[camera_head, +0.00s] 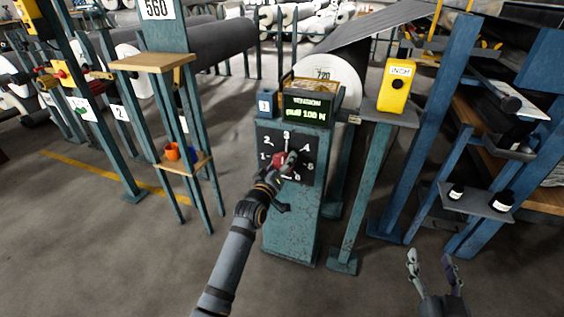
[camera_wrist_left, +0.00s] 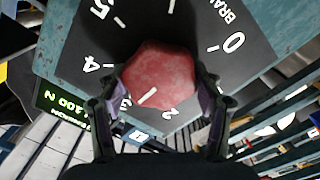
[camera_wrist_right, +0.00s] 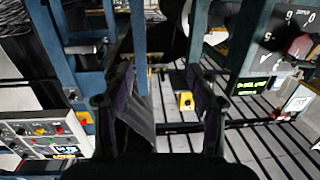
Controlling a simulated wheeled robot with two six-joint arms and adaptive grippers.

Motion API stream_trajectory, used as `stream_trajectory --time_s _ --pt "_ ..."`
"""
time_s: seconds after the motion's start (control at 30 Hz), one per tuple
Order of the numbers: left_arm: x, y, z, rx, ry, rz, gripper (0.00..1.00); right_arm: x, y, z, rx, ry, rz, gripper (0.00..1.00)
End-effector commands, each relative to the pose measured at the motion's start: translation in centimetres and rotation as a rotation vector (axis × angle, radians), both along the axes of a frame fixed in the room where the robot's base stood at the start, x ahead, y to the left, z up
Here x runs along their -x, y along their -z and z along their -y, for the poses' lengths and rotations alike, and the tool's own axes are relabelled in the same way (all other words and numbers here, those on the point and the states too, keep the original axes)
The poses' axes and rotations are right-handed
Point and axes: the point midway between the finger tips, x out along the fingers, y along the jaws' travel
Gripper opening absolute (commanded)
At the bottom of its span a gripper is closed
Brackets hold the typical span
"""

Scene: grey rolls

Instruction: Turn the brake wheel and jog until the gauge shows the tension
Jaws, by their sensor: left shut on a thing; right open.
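The brake wheel is a red knob (camera_wrist_left: 160,70) on a black numbered dial (camera_head: 275,147) on the teal post. My left gripper (camera_head: 287,160) is shut on it, with fingers on both sides in the left wrist view (camera_wrist_left: 160,100). The knob's white mark points roughly between 2 and 3. Above the dial, the green-lit gauge (camera_head: 306,112) reads TENSION and a pull of 100 N. The yellow INCH box (camera_head: 397,86) with a black button stands on a shelf to its right. My right gripper (camera_head: 435,268) is open and empty, low and well short of the box.
A wooden shelf (camera_head: 152,62) and a lower shelf with orange and blue cups (camera_head: 173,152) stand left. Blue frame posts (camera_head: 430,130) and a shelf with black bottles (camera_head: 500,201) are at right. Floor in front is clear.

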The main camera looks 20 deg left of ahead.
Motion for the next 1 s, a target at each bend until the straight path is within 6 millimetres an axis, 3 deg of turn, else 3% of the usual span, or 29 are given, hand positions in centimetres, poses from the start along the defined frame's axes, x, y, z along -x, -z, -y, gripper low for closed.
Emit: stream_trajectory --time_s 0.17,0.3,0.5,0.8,1.0 --pt "0.0 -0.2 0.0 -0.083 0.000 0.002 0.35 2.0 6.1 -0.2 -0.007 -0.009 -0.258 0.59" --pt "0.0 -0.2 0.0 -0.165 0.000 0.003 0.35 4.7 11.1 -0.5 -0.012 -0.019 -0.473 0.59" --pt "0.0 -0.2 0.1 -0.287 0.000 0.009 0.35 9.4 16.4 -0.9 -0.020 -0.038 -0.736 0.59" --pt "0.0 -0.2 0.2 -0.518 0.000 0.015 0.35 16.8 21.4 -1.6 -0.035 -0.068 -1.060 0.59" --pt "0.0 -0.1 0.2 -0.690 0.000 0.022 0.35 16.6 21.0 -1.5 -0.026 -0.067 -1.074 0.59"
